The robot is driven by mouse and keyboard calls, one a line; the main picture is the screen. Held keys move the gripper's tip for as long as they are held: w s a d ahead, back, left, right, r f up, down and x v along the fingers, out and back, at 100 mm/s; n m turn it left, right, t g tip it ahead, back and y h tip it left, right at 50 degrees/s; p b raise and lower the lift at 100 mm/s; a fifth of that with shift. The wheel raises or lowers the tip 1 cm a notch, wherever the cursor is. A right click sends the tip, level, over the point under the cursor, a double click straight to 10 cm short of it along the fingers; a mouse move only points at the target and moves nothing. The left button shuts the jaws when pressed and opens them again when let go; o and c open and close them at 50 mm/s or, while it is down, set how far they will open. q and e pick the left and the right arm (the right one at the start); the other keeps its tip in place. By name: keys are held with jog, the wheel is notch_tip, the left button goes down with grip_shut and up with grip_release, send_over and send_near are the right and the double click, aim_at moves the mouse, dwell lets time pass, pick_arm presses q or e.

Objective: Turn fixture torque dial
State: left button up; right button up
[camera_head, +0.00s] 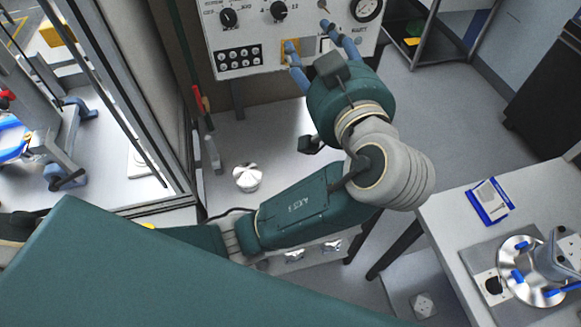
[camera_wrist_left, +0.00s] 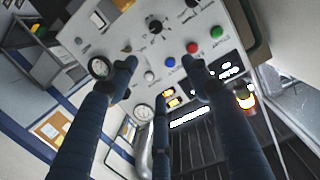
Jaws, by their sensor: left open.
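A pale control panel (camera_head: 240,45) stands at the top of the head view, with two black dials, one at the left (camera_head: 229,18) and one in the middle (camera_head: 278,10). I cannot read which is the fixture torque dial. My left gripper (camera_head: 309,37) is open in front of the panel, its blue fingers spread and empty. In the left wrist view, the fingers (camera_wrist_left: 158,68) are spread before the panel face (camera_wrist_left: 125,38). A black dial with scale marks (camera_wrist_left: 157,27) lies beyond the fingertips, apart from them. My right gripper is not in view.
Blue (camera_wrist_left: 170,62), red (camera_wrist_left: 193,47) and green (camera_wrist_left: 217,32) buttons sit close by the fingers, with a round gauge (camera_wrist_left: 100,67) beside the left finger. A worktable (camera_head: 450,235) with a blue-edged card (camera_head: 489,201) stands at right. Floor between is mostly clear.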

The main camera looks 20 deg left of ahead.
pick_arm(q)
jog(key=s+a+f+m+g+h, duration=0.2)
jog(key=f, duration=1)
jog(key=s+a+f+m+g+h, duration=0.2)
jog(key=f+g, duration=0.1)
jog(key=f, duration=0.8)
jog(key=shift+s+a+f+m+h, duration=0.15)
jog(key=shift+s+f+m+h, duration=0.05)
jog(key=shift+f+m+h, duration=0.2)
jog(key=shift+r, duration=0.1)
